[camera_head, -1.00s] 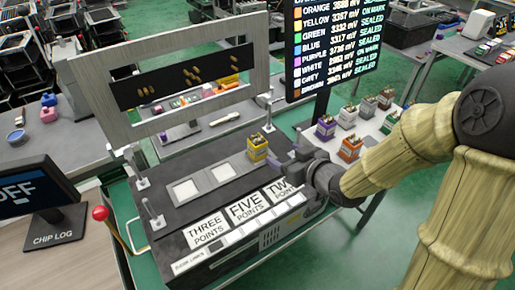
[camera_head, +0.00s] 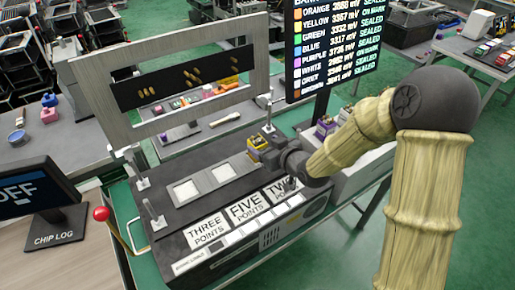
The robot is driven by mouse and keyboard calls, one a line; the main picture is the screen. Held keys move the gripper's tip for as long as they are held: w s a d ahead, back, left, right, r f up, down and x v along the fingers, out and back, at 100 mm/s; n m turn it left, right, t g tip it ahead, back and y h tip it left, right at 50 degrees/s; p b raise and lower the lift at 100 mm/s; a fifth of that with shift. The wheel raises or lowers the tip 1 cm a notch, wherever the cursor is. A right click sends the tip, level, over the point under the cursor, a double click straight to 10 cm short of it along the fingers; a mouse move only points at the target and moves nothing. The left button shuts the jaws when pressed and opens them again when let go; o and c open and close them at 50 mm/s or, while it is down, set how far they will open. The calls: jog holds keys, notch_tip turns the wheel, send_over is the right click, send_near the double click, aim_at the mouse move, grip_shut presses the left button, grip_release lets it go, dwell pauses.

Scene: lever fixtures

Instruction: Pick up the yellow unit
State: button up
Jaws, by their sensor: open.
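The yellow unit (camera_head: 257,142) is a small block with a yellow band and a dark top. It stands upright on the dark fixture at the end of the row of plates, behind the TWO POINTS label. My gripper (camera_head: 266,154) is right at the unit, with its dark fingers at the unit's lower right side. The gripper is open. The fingers partly hide the unit's lower part, and I cannot tell whether they touch it.
The dark fixture (camera_head: 165,208) has two pale square plates and a raised metal frame (camera_head: 92,112) behind. A red-knobbed lever (camera_head: 101,213) stands at its left. A purple unit (camera_head: 325,126) sits to the right, partly behind my arm. A screen (camera_head: 335,45) rises behind.

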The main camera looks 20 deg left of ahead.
aim_at(261, 143)
jog(key=p+x, duration=0.1)
jog(key=x, duration=0.4)
jog(key=shift+s, duration=0.1)
dwell(0.3)
jog(key=c, duration=1.1)
jog(key=shift+c, duration=0.2)
jog(key=shift+r, duration=0.1)
notch_tip(261, 143, up, 10)
jog(key=shift+f, duration=0.1)
